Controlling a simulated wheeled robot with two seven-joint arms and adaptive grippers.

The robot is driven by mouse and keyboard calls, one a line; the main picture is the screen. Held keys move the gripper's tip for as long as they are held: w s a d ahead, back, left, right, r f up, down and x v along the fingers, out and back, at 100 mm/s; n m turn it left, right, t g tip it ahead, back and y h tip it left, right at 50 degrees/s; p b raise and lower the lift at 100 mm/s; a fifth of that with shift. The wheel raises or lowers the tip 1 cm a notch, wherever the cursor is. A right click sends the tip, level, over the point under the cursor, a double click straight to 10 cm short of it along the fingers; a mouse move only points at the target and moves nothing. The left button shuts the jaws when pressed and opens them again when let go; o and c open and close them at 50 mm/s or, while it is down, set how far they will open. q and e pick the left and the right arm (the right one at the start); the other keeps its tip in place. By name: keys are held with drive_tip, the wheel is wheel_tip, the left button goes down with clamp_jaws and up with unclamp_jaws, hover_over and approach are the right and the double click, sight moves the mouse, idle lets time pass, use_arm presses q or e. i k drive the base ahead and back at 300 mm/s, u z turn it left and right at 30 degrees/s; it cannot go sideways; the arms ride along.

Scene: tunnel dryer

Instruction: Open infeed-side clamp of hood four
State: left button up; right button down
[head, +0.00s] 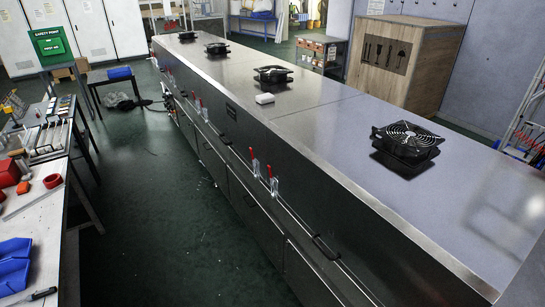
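The long steel tunnel dryer (330,150) runs from the near right to the far left. Toggle clamps with red handles sit in pairs along its left side wall. The nearest pair has one clamp (254,161) on the left and one (272,181) on the right, both with handles pointing up. A farther pair (198,102) looks similar but is small. I cannot tell hood numbers or which side is the infeed. Dark bar handles show on the side, one near (326,247) and one farther away (226,139). Neither gripper is in view.
Black fans stand on the dryer's top, the nearest one (408,140) at right. A small white object (265,98) lies there too. A cluttered workbench (45,215) stands at left. The green floor (165,210) between bench and dryer is clear.

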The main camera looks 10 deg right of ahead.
sight(271, 179)
drive_tip(key=i, duration=0.5)
drive_tip(key=u, duration=1.15)
drive_tip(key=i, duration=1.25)
drive_tip(key=z, duration=0.05)
